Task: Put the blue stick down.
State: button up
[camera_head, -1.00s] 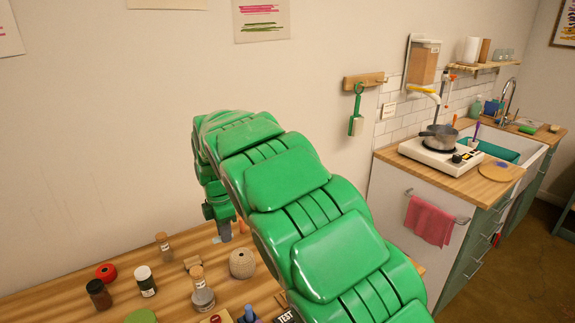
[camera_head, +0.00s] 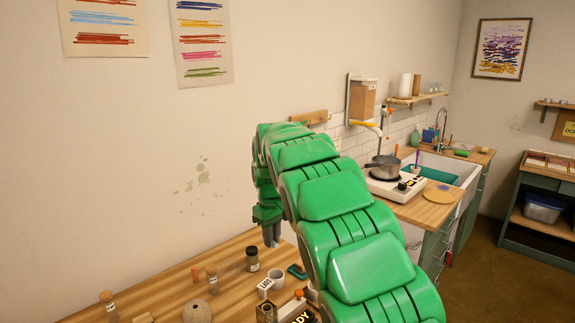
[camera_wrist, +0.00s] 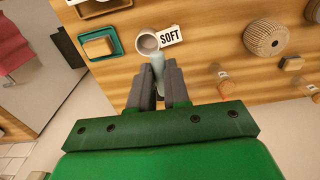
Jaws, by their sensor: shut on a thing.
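My gripper (camera_wrist: 160,80) is shut on a pale blue-grey stick, the blue stick (camera_wrist: 159,60), whose end shows beyond the fingertips. In the wrist view that end overlaps a white mug (camera_wrist: 147,43) with a "SOFT" label (camera_wrist: 171,37) beside it. I cannot tell whether the stick touches the mug or is above it. In the head view my gripper (camera_head: 271,240) points down over the table near the wall, up and left of the mug (camera_head: 277,282). The stick cannot be told apart from the fingers there.
On the wooden table (camera_head: 190,272) stand a dark jar (camera_head: 252,258), a corked bottle (camera_head: 212,278) and a ball of twine (camera_head: 197,311). A small teal tray (camera_wrist: 118,42) is left of the mug in the wrist view. A hotplate with a pot (camera_head: 383,168) stands on the counter beyond.

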jog(key=w+d+r+m, duration=0.1)
jog(key=d+r+m, duration=0.1)
jog(key=d+m, duration=0.55)
jog(key=w+d+r+m, duration=0.2)
jog(key=d+m, duration=0.2)
jog(key=d, duration=0.7)
jog(key=s+f+n, duration=0.1)
jog(key=s+f, duration=0.2)
jog(key=f, duration=0.4)
jog(key=s+f, duration=0.3)
jog(key=f, duration=0.3)
jog(key=s+d+f+n, duration=0.1)
jog(key=s+f, duration=0.2)
jog(key=f, duration=0.4)
jog(key=shift+s+f+n, duration=0.35)
jog(key=shift+s, duration=0.05)
jog(key=shift+r, duration=0.1)
